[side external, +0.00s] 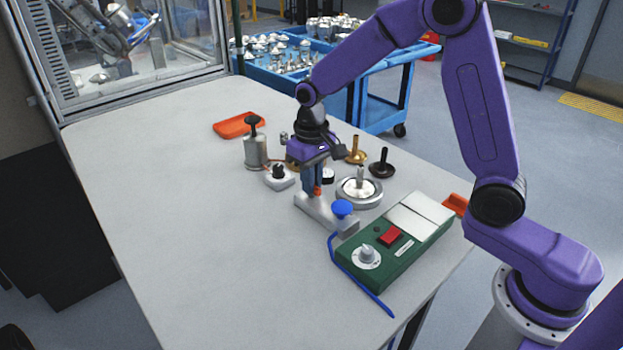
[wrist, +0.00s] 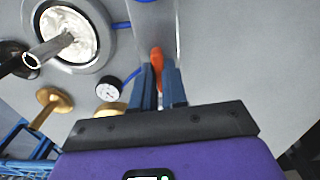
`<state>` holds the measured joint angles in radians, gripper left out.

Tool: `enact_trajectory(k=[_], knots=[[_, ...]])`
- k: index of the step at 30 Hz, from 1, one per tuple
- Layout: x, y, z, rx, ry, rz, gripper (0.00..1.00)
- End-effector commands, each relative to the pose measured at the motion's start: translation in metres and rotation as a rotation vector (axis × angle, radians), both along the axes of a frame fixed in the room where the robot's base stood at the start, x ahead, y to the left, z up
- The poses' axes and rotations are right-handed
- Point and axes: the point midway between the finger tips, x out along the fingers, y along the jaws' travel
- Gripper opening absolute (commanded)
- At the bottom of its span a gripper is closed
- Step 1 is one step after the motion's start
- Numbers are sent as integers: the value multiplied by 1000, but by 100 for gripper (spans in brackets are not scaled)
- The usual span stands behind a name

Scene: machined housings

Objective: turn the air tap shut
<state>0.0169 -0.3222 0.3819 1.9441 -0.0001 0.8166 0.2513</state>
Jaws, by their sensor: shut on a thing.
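The air tap's orange lever (wrist: 157,56) shows between my blue fingertips in the wrist view. A sliver of the orange lever (side external: 318,190) also shows in the side view, below my fingers. The lever's lower part and the tap's body are largely hidden by my fingers.
A round fixture (side external: 360,191) and a green control box (side external: 395,240) stand close on the right. A small gauge (wrist: 109,91) is beside my fingers. A black-topped cylinder (side external: 256,151) and white-based knob (side external: 280,177) stand left. The left table area is clear.

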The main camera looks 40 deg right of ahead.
Motion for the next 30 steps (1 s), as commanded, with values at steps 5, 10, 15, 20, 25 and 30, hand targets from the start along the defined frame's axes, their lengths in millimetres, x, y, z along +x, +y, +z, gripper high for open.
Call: enact_trajectory(k=[5, 10, 15, 20, 25, 30], knots=[[1, 0, 1, 2, -5, -50, 0], [1, 0, 1, 2, -5, -69, 0], [1, 0, 1, 2, -5, -73, 0], [1, 0, 2, 2, -5, -73, 0], [1, 0, 1, 2, -4, -72, 38], [1, 0, 1, 1, -3, -71, 38]])
